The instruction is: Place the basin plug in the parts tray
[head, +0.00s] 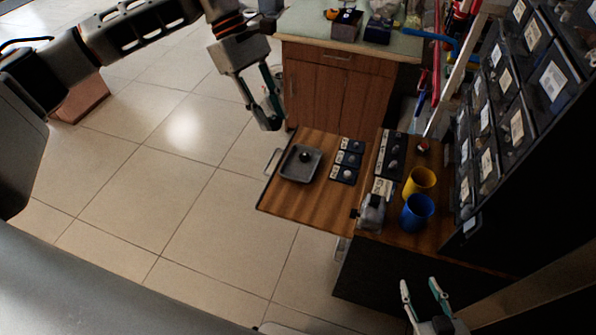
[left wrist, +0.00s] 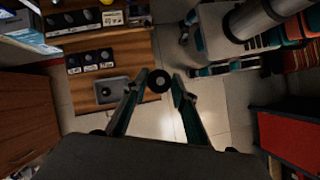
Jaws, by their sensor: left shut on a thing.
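My left gripper (head: 266,112) is up in the air, to the upper left of the wooden worktop. The plug cannot be made out in the head view. The grey parts tray (head: 289,174) lies on the left part of the worktop, with a small dark round thing in it. The tray (left wrist: 102,101) is left of the fingers in the left wrist view. My right gripper (head: 422,290) is open and empty at the lower right.
Labelled black holders (head: 347,161) with small parts stand right of the tray. A yellow cup (head: 419,181), a blue cup (head: 416,212) and a clear jar (head: 373,211) stand further right. Wall bins (head: 512,88) rise at the right. A wooden cabinet (head: 335,92) is behind.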

